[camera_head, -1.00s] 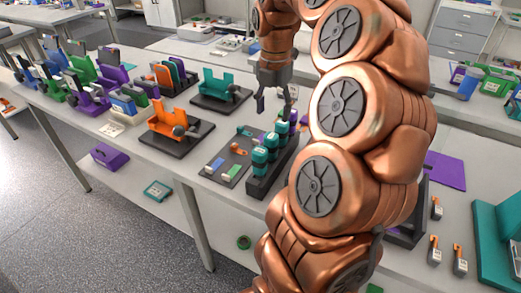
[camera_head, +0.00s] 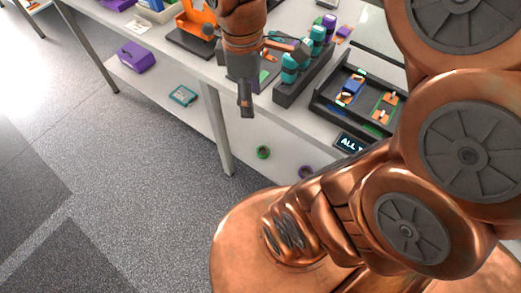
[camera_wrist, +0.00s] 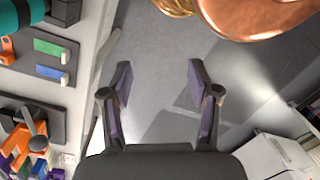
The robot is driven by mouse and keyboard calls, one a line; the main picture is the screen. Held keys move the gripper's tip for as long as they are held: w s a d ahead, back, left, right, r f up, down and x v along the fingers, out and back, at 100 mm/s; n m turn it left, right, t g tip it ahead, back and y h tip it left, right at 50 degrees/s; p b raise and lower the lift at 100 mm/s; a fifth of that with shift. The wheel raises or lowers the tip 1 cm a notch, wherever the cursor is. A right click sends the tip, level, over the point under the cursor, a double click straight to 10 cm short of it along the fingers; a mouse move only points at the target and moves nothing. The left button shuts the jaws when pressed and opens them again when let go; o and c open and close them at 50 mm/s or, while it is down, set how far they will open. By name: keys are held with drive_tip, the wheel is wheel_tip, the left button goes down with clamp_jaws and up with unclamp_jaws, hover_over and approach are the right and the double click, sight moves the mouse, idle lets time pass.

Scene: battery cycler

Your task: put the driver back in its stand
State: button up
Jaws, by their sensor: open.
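My gripper (camera_head: 246,104) is open and hangs low beside the front edge of the workbench. In the wrist view my gripper (camera_wrist: 158,82) has its two fingers spread, with only grey floor between them. A long dark stand (camera_head: 287,99) on the bench holds upright teal and purple-topped cylinders, and it is to the right of my gripper. One teal cylinder (camera_wrist: 8,22) shows at the top left of the wrist view. An orange and dark tool-like thing (camera_head: 283,43) shows behind my wrist, partly hidden. I cannot tell which thing is the driver.
A dark tray (camera_head: 322,98) with small blue and orange parts lies right of the stand. A dark mat (camera_wrist: 30,76) bears a green block (camera_wrist: 46,47) and a blue block (camera_wrist: 49,73). A purple bin (camera_head: 137,56) sits on the lower shelf. The floor (camera_head: 120,170) in front is clear.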

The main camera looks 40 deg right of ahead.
drive_tip(key=s+a+f+m, duration=0.4)
drive_tip(key=s+f+m, duration=0.1)
drive_tip(key=s+m, duration=0.3)
drive_tip(key=shift+s+a+f+m+g, duration=0.25)
drive_tip(key=shift+s+f+m+g, duration=0.15)
drive_tip(key=shift+s, duration=0.25)
drive_tip(key=shift+c, duration=0.3)
